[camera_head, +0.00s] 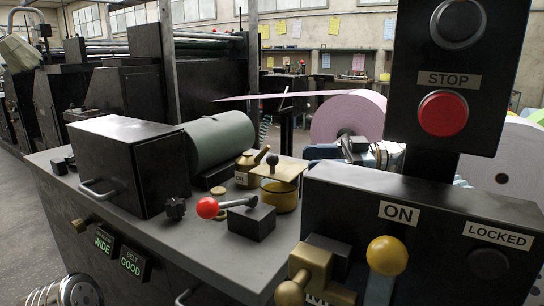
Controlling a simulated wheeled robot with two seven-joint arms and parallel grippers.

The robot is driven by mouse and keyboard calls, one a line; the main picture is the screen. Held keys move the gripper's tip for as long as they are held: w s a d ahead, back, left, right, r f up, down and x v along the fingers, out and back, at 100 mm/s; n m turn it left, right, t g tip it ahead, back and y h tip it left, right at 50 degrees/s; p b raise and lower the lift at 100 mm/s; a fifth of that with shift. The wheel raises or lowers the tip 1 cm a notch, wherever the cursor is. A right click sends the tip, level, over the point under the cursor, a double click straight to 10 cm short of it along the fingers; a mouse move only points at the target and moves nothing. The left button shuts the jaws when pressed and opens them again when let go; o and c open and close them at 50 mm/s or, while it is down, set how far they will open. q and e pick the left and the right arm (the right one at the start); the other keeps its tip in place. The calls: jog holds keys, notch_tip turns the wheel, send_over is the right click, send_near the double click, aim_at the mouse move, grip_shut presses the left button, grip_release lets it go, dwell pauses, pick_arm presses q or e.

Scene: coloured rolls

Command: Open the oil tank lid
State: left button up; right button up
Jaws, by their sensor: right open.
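The oil tank (281,197) is a small yellow jar on the grey bench top. Its lid (286,172) is a flat tan-brass plate with a dark ball knob on top, and it sits over the jar's mouth. My right gripper (335,153) is open to the right of the lid and apart from it, partly hidden behind the black control box. No object shows between its fingers. My left gripper is not in view.
A brass pot (245,168) stands close left of the tank. A red-knobbed lever (208,207) on a black block is in front. The black control box (420,235) and the STOP panel (460,60) crowd the right. A pink paper roll (350,115) stands behind.

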aim_at(272, 160)
jog(key=a, duration=0.6)
jog(key=a+p, duration=0.1)
jog(key=a, duration=0.3)
jog(key=shift+w+a, duration=0.1)
jog(key=shift+w, duration=0.15)
grip_shut()
